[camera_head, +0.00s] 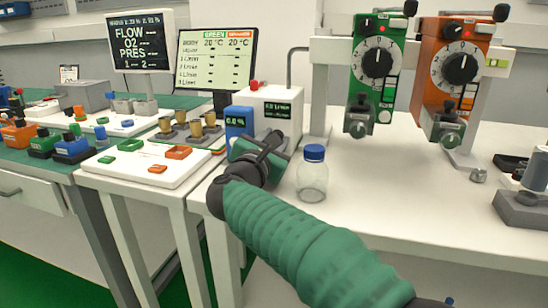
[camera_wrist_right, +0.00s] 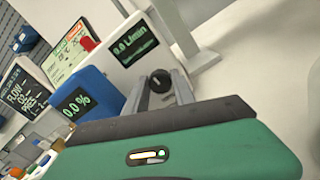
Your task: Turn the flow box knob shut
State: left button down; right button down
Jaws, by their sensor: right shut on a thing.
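The flow box (camera_head: 256,97) is a white box with a small dark display at the back of the white bench. In the right wrist view, the flow box (camera_wrist_right: 118,62) has a display that appears to read 0.0 L/min. Its black knob (camera_wrist_right: 160,80) sits low on the front face, between the fingertips of my right gripper (camera_wrist_right: 163,93). In the head view my right gripper (camera_head: 264,147) is at the front of the box and hides the knob. It is shut on the knob. My left gripper is not in view.
A blue box (camera_head: 237,123) reading 0.0 % stands just left of the gripper. A clear jar with a blue lid (camera_head: 313,175) stands close on its right. Green (camera_head: 377,70) and orange (camera_head: 452,70) dial units are mounted further right. A white tray (camera_head: 120,175) lies left.

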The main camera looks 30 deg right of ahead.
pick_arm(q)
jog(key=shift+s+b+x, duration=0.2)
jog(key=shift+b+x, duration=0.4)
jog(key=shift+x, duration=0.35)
pick_arm(e)
jog(key=shift+f+m, duration=0.35)
jog(key=shift+m, duration=0.15)
jog(key=c, duration=1.3)
grip_release()
jog(key=shift+w, duration=0.2)
jog(key=shift+r, duration=0.1)
